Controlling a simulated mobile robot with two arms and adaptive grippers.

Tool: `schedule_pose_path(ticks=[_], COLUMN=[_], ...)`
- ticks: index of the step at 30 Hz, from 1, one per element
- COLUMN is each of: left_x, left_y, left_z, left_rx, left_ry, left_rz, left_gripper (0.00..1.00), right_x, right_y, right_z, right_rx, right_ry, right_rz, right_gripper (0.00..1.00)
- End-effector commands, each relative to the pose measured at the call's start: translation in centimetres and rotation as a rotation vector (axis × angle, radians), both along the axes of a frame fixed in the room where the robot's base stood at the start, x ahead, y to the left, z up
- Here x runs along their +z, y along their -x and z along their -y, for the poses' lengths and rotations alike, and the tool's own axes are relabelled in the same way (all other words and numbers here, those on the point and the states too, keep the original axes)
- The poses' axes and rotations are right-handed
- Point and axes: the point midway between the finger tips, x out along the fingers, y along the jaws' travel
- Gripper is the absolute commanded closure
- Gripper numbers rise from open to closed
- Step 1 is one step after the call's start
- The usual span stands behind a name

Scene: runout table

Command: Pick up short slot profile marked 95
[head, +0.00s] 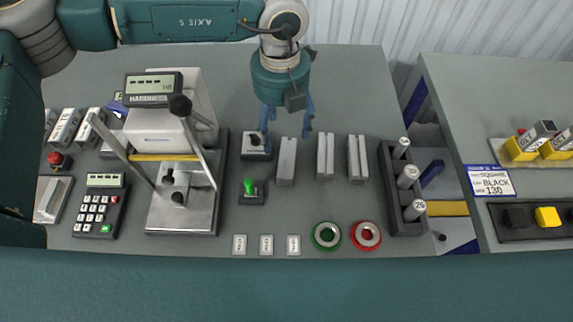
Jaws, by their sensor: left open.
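Three short grey slotted profiles stand in a row near the middle of the table: a left one (286,163), a middle one (325,157) and a right one (357,160). I cannot read a 95 on any of them. My left gripper (287,132) points down with its two blue fingers spread. It is empty and hangs over the table just behind the left profile. I cannot tell its exact height. My right gripper is not in view.
A press-like gauge stand (180,208) is at left, beside a calculator (100,205). A dark rack (388,190) holds grey cylinders at right. A green ring (326,237), a red ring (366,236) and small labels (266,245) lie in front. The grey table (345,90) is clear behind.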

Motion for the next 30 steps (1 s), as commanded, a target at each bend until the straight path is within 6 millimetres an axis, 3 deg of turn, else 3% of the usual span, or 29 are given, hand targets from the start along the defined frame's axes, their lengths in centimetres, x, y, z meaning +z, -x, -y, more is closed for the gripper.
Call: schedule_pose_path(ticks=[9, 16, 22, 30], left_x=[-4.3, -6.1, -8.4, -11.2], left_y=[0.1, 0.2, 0.8, 0.7], left_z=[0.0, 0.0, 0.2, 0.3], left_rx=[0.000, 0.000, 0.000, 0.001], left_ry=[-0.001, -0.002, -0.002, 0.000], left_rz=[-0.003, -0.001, -0.004, 0.000], left_gripper=[0.32, 0.32, 0.32, 0.32], right_x=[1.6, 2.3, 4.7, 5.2], right_y=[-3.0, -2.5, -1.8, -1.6], right_z=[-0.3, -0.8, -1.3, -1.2], right_rx=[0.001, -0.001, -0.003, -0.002], right_ry=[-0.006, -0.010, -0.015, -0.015], right_rz=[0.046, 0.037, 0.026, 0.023], right_gripper=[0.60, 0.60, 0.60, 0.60])
